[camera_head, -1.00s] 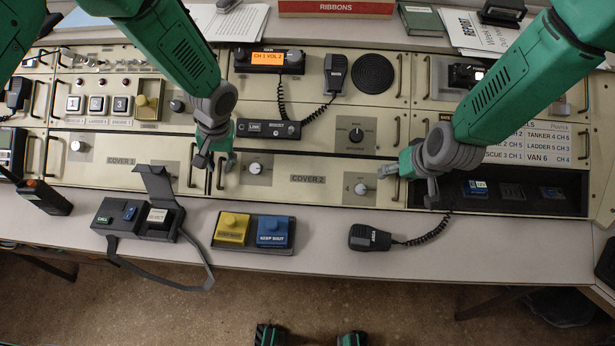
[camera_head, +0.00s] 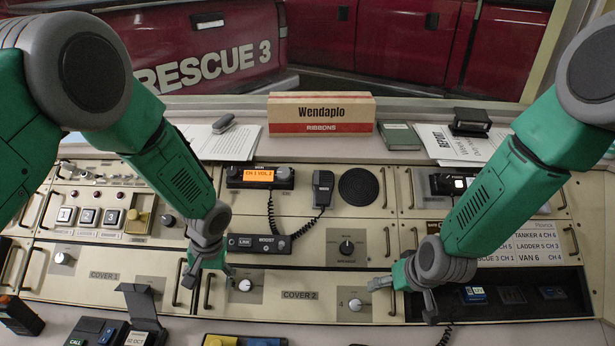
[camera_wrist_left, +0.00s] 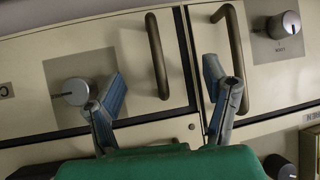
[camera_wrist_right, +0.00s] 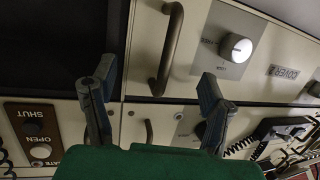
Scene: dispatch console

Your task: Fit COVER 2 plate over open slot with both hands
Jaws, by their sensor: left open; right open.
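The COVER 2 plate (camera_head: 264,312) is a beige panel with a label, two white knobs and a dark handle at each end. It lies in the console row, left of the dark open slot (camera_head: 502,312). My left gripper (camera_head: 208,276) is open at the plate's left handle; in the left wrist view this handle (camera_wrist_left: 157,55) appears between the fingers. My right gripper (camera_head: 402,290) is open near the right end; in the right wrist view the right handle (camera_wrist_right: 166,50) appears between the fingers. Neither gripper visibly holds anything.
The COVER 1 panel (camera_head: 128,292) lies left of COVER 2, its right handle (camera_wrist_left: 233,55) close to a left finger. A hand microphone (camera_head: 322,188) with coiled cord hangs above. Buttons (camera_head: 474,294) sit inside the slot. Several control boxes stand along the front edge.

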